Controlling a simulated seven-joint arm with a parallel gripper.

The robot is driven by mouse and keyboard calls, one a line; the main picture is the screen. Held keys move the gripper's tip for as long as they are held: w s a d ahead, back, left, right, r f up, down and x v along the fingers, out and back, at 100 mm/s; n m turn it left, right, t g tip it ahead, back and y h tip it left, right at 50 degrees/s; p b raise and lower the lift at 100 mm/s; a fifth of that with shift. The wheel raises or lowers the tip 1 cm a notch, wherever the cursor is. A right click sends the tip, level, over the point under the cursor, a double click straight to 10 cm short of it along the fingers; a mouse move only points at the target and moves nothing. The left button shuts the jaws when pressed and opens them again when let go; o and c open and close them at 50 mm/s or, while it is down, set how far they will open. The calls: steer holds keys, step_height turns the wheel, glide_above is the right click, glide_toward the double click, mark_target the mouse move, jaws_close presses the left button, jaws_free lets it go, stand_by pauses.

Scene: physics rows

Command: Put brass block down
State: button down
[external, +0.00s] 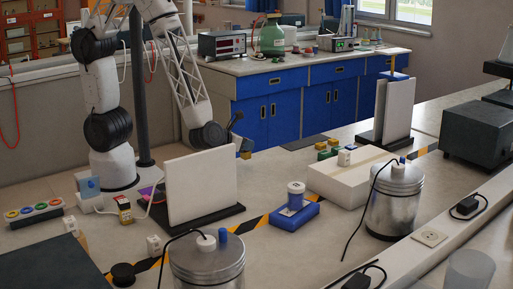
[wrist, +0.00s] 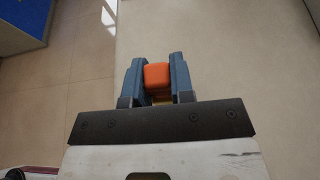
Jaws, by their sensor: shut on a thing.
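My gripper (wrist: 157,80) is shut, with its two blue-grey fingers on either side of a block. In the wrist view, the brass block (wrist: 157,76) shows an orange face between the fingertips, with a yellowish strip just below it. In the external view, a small brownish-yellow block (external: 245,146) shows at the end of my arm, behind the upright white panel (external: 202,184). The fingers are mostly hidden there. I cannot tell whether the block touches the bench.
Metal canisters (external: 207,263) (external: 395,205) with cables stand in front.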

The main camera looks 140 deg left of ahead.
mark_target(246, 152)
steer(key=shift+f, duration=1.75)
steer(key=shift+f, duration=0.1)
steer(key=c, duration=1)
jaws_free()
steer(key=shift+v, duration=6.1)
